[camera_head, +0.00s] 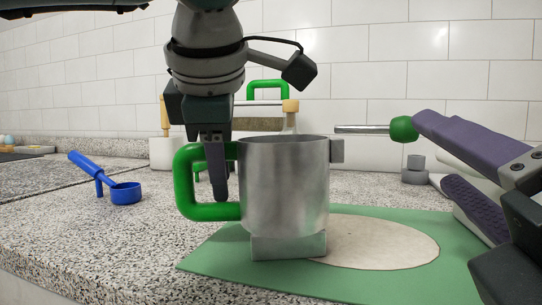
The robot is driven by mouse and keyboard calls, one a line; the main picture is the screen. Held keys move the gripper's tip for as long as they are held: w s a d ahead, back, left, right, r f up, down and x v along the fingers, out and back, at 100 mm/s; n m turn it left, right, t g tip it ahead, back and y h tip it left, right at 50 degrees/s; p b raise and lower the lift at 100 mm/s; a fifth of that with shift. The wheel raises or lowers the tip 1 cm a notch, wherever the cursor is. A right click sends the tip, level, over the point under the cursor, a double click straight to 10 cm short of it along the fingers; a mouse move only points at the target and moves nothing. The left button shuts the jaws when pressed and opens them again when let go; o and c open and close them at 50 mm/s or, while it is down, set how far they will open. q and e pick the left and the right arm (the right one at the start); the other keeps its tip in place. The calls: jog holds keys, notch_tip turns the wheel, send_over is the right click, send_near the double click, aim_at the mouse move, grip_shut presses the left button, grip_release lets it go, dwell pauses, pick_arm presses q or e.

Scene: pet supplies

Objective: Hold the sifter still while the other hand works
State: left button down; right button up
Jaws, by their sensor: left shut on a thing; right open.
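The sifter (285,190) is a grey metal cup with a green handle (185,185) on its left and a crank rod (365,129) ending in a green knob (403,129) on its right. It stands upright on a grey block-like base over the green mat (225,262). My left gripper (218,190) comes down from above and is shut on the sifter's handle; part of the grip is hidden. My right gripper (432,155) is open at the right. Its upper finger tip is beside the green knob, and I cannot tell whether they touch.
A pale flat round patch (385,240) lies on the mat, right of the sifter. A blue scoop (125,193) lies on the speckled counter at left. Behind are a white container (167,153), a green-handled object (268,90) and small grey cylinders (415,170).

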pick_arm(q)
jog(key=c, duration=0.6)
grip_release()
